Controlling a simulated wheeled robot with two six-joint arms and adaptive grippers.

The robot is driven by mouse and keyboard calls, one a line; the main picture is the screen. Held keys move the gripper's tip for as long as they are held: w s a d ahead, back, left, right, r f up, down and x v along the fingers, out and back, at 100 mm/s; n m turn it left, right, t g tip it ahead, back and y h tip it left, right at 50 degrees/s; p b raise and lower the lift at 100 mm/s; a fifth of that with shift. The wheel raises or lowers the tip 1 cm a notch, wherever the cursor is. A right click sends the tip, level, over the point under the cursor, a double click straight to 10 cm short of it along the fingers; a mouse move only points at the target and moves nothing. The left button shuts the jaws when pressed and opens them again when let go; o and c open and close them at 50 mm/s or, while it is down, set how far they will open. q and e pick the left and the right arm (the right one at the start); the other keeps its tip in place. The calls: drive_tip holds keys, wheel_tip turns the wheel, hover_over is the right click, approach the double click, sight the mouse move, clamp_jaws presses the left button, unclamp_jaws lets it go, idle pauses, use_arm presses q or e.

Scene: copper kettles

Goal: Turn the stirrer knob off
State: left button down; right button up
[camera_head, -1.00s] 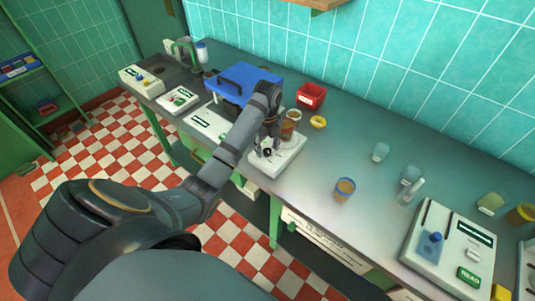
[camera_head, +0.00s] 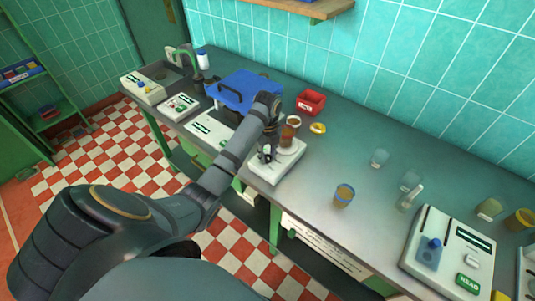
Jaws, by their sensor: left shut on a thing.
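The stirrer (camera_head: 287,166) is a low white box near the front edge of the grey bench, in the middle of the head view. A glass beaker with brown liquid (camera_head: 290,131) stands on its back part. The stirrer knob is at the front of the box and is mostly hidden by my gripper. My left gripper (camera_head: 267,155) reaches down over the front of the stirrer, its fingers closed at the knob. My right gripper is not in view.
A blue-lidded box (camera_head: 243,87) stands left of my forearm. A red bin (camera_head: 310,102) and a yellow ring (camera_head: 318,128) lie behind the stirrer.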

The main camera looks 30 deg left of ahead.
use_arm(q)
drive_tip(key=n+p, duration=0.2)
drive_tip(key=p, duration=0.1)
drive_tip(key=n+p, duration=0.3)
drive_tip(key=p, duration=0.1)
drive_tip(key=n+p, duration=0.3)
drive_tip(key=shift+r, duration=0.3)
drive_tip(key=n+p, duration=0.3)
drive_tip(key=shift+n, duration=0.3)
drive_tip(key=shift+f+n+p, duration=0.15)
drive_tip(key=shift+n+p, duration=0.3)
drive_tip(key=shift+n, duration=0.45)
drive_tip(key=shift+f+n, duration=0.1)
drive_tip(key=shift+n, duration=0.9)
drive_tip(key=n, duration=0.4)
drive_tip(key=shift+n, duration=2.1)
drive_tip(key=c, duration=1)
unclamp_jaws()
